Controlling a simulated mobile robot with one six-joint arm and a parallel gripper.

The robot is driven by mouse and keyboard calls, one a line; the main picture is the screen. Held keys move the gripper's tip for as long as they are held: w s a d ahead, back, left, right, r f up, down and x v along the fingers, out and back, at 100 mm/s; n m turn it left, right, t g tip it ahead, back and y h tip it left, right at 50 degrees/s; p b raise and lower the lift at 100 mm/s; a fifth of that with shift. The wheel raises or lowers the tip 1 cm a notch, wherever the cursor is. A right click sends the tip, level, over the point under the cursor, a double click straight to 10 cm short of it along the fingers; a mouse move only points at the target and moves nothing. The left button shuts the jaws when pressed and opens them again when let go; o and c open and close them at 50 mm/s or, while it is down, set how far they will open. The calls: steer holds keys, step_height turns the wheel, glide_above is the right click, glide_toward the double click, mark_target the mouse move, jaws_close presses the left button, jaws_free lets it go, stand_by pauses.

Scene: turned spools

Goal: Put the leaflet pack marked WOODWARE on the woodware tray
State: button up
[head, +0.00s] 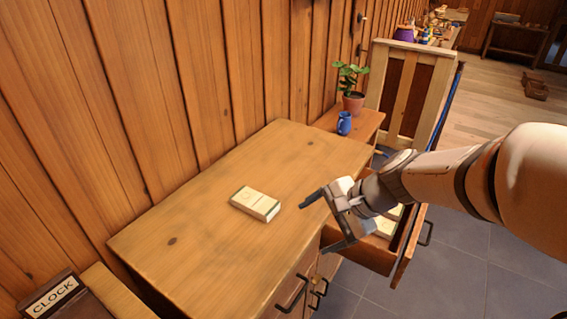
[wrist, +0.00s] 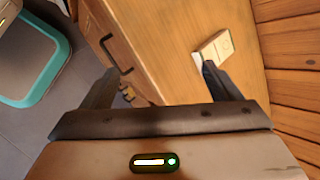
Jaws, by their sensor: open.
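A cream leaflet pack (head: 255,203) with a green edge lies flat on the wooden cabinet top (head: 185,245); its marking is too small to read. It also shows in the wrist view (wrist: 214,46), near one finger. My gripper (head: 319,226) is open and empty, to the right of the pack and over the cabinet's front edge, apart from it as far as I can see. In the wrist view my gripper's fingers (wrist: 159,73) are spread wide. More light packs (head: 388,222) lie in the open drawer (head: 360,253), partly hidden by my arm. I see no tray marked woodware.
A potted plant (head: 353,102) and a blue mug (head: 344,123) stand on a lower surface beyond the cabinet. A dark box marked CLOCK (head: 54,297) is at the lower left. A teal-rimmed thing (wrist: 62,52) is at the wrist view's left. The cabinet top is otherwise clear.

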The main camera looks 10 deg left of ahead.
steer(key=shift+o, duration=0.4)
steer(key=w+a+f+m+y+b, duration=0.2)
steer(key=w+a+f+m+b, duration=0.1)
steer(key=w+a+f+m, duration=0.2)
steer(key=shift+w+a+f+t+y, duration=0.2)
steer(key=shift+w+a+t+y, duration=0.15)
steer(key=shift+w+a, duration=0.3)
steer(key=m+t+y+b, duration=0.2)
steer(key=m+t+b, duration=0.1)
steer(key=m, duration=0.6)
glide_toward(259, 201)
steer(key=shift+w+a+f, duration=0.1)
steer(key=shift+a+f, duration=0.55)
steer(key=shift+a, duration=0.35)
steer(key=shift+w+a+f, duration=0.15)
steer(key=shift+w+a, duration=0.05)
steer(key=shift+a, duration=0.05)
steer(key=x, duration=0.7)
steer(key=shift+w+a, duration=0.1)
steer(key=c, duration=1.2)
